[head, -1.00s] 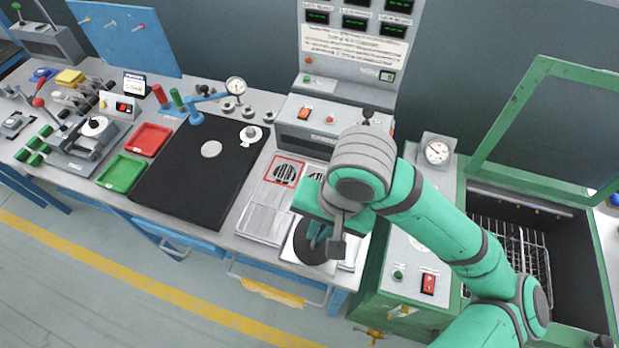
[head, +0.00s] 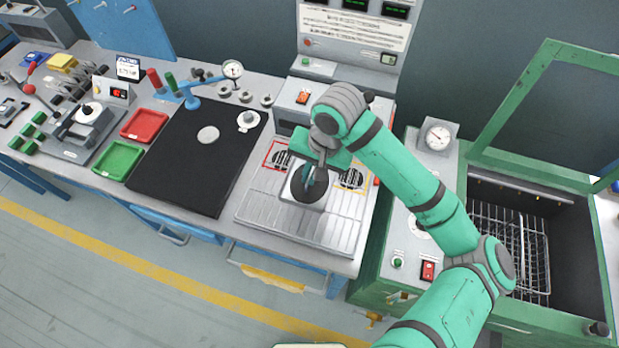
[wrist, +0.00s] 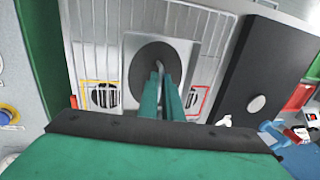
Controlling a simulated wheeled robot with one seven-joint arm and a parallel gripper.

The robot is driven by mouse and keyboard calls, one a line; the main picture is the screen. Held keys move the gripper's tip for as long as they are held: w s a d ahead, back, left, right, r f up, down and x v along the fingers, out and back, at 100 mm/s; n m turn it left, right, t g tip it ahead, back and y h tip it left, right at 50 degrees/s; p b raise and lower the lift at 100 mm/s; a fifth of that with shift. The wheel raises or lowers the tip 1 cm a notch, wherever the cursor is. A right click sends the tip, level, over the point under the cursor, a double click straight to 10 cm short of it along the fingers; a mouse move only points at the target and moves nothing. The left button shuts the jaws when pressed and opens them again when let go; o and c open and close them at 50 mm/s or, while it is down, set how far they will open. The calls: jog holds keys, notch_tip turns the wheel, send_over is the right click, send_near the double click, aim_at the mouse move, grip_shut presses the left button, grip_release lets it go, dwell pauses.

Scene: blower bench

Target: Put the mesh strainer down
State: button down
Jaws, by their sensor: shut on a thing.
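The mesh strainer (head: 306,196) appears as a dark round disc in a square pale grey frame. My gripper (head: 316,174) is over its middle, fingers pointing down and shut on it. In the wrist view the strainer (wrist: 140,76) lies just past my fingertips (wrist: 161,78), which hide part of its centre. It is over the ribbed metal drainboard (head: 262,213), between a red-outlined grate (head: 278,157) and a yellow-outlined grate (head: 351,179). I cannot tell whether it touches the drainboard.
A black mat (head: 180,180) with a pale disc (head: 208,134) lies left of the drainboard. A grey control box (head: 292,112) stands behind. A green open basin (head: 548,230) with a wire rack is at the right. The drainboard's front is clear.

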jog(key=shift+w+f, duration=0.4)
jog(key=shift+f, duration=0.1)
jog(key=f, duration=0.3)
jog(key=shift+w, duration=0.3)
jog(key=shift+f, duration=0.3)
jog(key=shift+f, duration=0.2)
jog(key=c, duration=1.9)
grip_release()
jog(key=shift+c, duration=0.2)
jog(key=shift+r, duration=0.1)
